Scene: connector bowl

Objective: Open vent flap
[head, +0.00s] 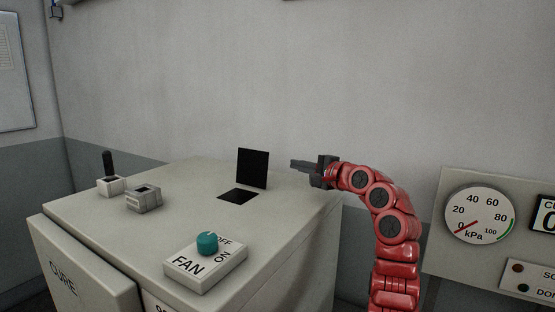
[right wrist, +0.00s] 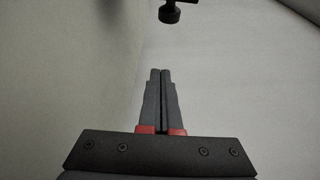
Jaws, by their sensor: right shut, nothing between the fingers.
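The vent flap (head: 253,168) is a black square plate in the head view. It stands upright on the top of the pale cabinet (head: 180,203), behind a dark square opening (head: 238,195). My right gripper (head: 293,165) is shut and empty. In the picture it is just right of the flap, with a small gap between them, and its fingers point left. The right wrist view shows the two fingers (right wrist: 160,72) pressed together with nothing between them; the flap is not clearly visible there. My left gripper is not in view.
On the cabinet top are a FAN switch box with a teal knob (head: 207,243), a small grey block (head: 143,199) and a white base with a black lever (head: 108,162). A panel with a kPa gauge (head: 480,214) stands at right. The wall is behind.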

